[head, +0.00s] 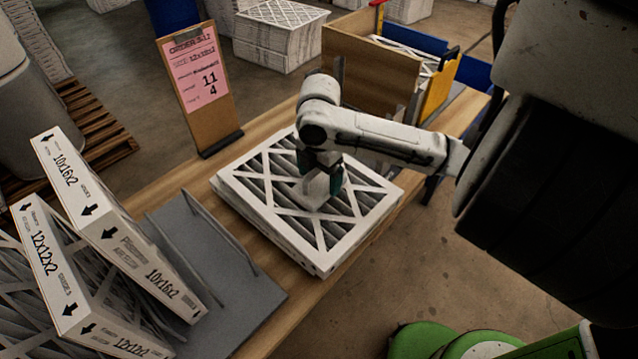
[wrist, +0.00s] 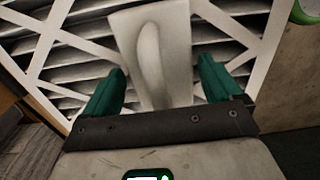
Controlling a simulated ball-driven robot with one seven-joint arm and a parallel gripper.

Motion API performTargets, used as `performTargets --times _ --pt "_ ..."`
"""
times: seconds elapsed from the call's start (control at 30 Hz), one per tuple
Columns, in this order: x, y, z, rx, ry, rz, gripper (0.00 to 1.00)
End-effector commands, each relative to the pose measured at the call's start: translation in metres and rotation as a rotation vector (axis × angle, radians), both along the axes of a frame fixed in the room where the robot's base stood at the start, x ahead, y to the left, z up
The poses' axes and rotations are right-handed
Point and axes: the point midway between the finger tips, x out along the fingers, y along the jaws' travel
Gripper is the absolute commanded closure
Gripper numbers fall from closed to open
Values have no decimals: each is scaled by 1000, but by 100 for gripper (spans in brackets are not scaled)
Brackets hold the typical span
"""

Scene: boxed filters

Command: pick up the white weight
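The white weight (head: 313,191) rests on top of the stacked pleated filters (head: 345,240) on the wooden table, partly hidden by my gripper in the head view. In the wrist view the white weight (wrist: 152,52) is a pale block with a raised rounded handle. My gripper (head: 322,175) is right above and around it. In the wrist view my gripper (wrist: 160,85) has its two green fingers spread wide, one on each side of the weight, with gaps between fingers and weight.
A clipboard with a pink sheet (head: 200,82) stands behind the filters. Boxed filters (head: 110,230) lean in a grey rack (head: 225,285) at the left. A wooden box (head: 365,75) stands at the back right. Bare tabletop (head: 170,178) shows left of the stack.

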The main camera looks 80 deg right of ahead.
Motion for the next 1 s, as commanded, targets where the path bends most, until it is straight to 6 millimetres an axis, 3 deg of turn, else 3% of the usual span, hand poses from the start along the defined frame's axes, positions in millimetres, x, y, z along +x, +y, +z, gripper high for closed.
performTargets --times 0.07,0.9,1.0 --pt "0 0 0 0 0 0 16" --pt "0 0 0 0 0 0 97" --pt "0 0 0 0 0 0 100"
